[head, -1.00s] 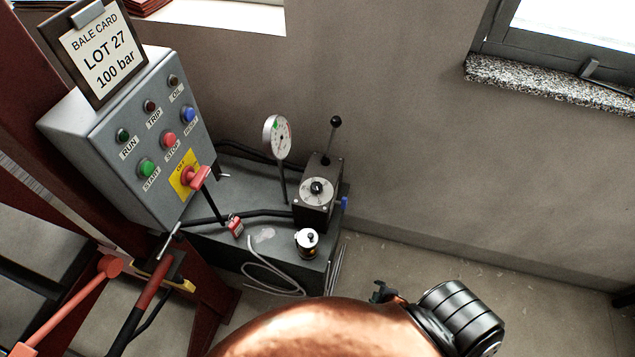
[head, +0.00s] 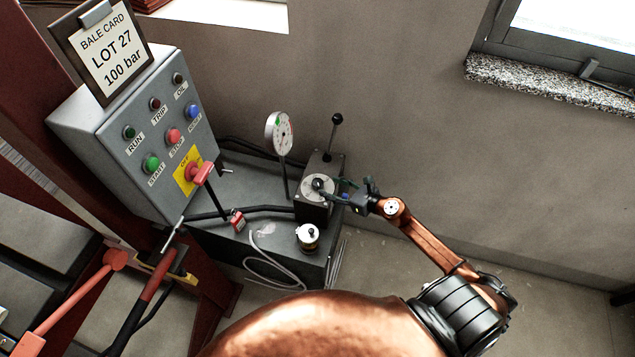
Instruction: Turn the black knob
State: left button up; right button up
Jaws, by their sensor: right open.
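The black knob (head: 317,184) sits at the centre of a pale round dial (head: 309,193) on a dark valve block (head: 314,211). My right gripper (head: 333,190) reaches in from the right, its jaws open and pointing left toward the knob. One dark finger overlaps the right part of the dial, close to the knob. I cannot tell whether it touches the knob. My left gripper is not in view.
A lever with a black ball (head: 337,118) stands just behind the block, and a pressure gauge (head: 279,133) stands to its left. A small capped cylinder (head: 308,236) is in front. A grey control box (head: 147,188) with a red switch stands left. Floor at right is clear.

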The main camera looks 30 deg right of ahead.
aim_at(318, 182)
jog(key=x, duration=0.7)
jog(key=shift+w+a+f, duration=0.1)
jog(key=shift+w+f, duration=0.1)
jog(key=shift+w, duration=0.05)
jog(key=shift+c, duration=0.3)
jog(key=c, duration=1.1)
